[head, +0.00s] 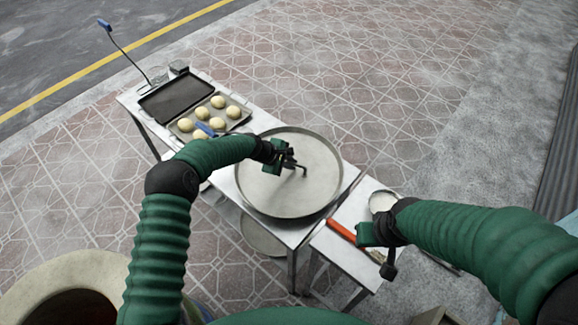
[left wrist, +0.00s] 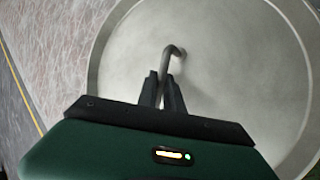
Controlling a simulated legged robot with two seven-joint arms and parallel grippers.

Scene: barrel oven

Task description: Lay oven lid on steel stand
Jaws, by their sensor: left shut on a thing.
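The oven lid (head: 262,192) is a large round grey metal disc with a raised rim and a bent hook-like handle. It lies flat on, or just over, the steel stand (head: 291,236), a metal table; I cannot tell if there is a small gap. My left gripper (head: 293,165) is shut on the lid's handle near the middle of the disc. The handle also shows between the fingers in the left wrist view (left wrist: 172,50). My right gripper (head: 388,268) is over the small side table at the right; its fingers are too unclear to judge.
A tray of several dough balls (head: 236,113) and a dark open tray (head: 176,97) sit on the stand's far left part. A smaller table (head: 345,262) holds an orange-handled tool (head: 341,231) and a white bowl (head: 382,201). A round barrel opening (head: 95,268) is at the lower left.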

